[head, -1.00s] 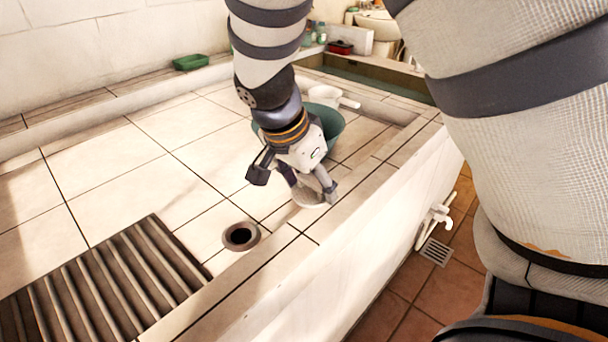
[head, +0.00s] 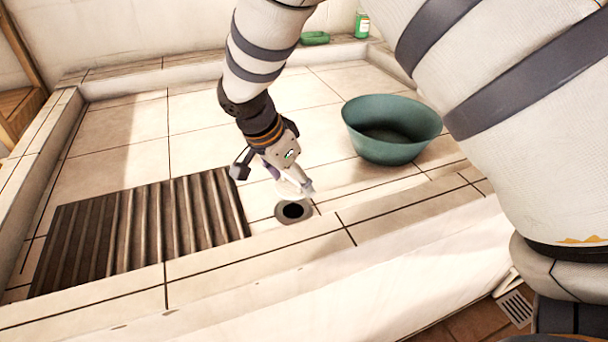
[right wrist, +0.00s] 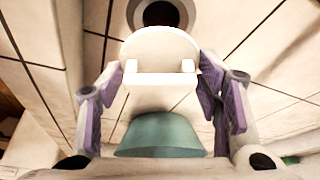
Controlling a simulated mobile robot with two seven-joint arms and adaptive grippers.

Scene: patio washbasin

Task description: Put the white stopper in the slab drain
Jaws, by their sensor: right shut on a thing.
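The white stopper (head: 288,190) is between the fingers of my right gripper (head: 290,183). In the right wrist view, the stopper (right wrist: 160,48) shows as a pale disc with a raised grip, and the purple-padded fingers of the gripper (right wrist: 161,90) are shut on it. The slab drain (head: 293,211) is a round dark hole with a brownish rim in the tiled slab, just below the stopper in the head view. It also shows in the right wrist view (right wrist: 164,12), partly covered by the stopper. The gap between stopper and drain is hard to judge. My left gripper is out of view.
A green basin (head: 391,130) stands on the slab to the right of the drain. A dark ribbed rack (head: 145,230) lies to the left. The slab's raised front edge (head: 255,262) runs close by. A green dish (head: 315,38) sits on the back ledge.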

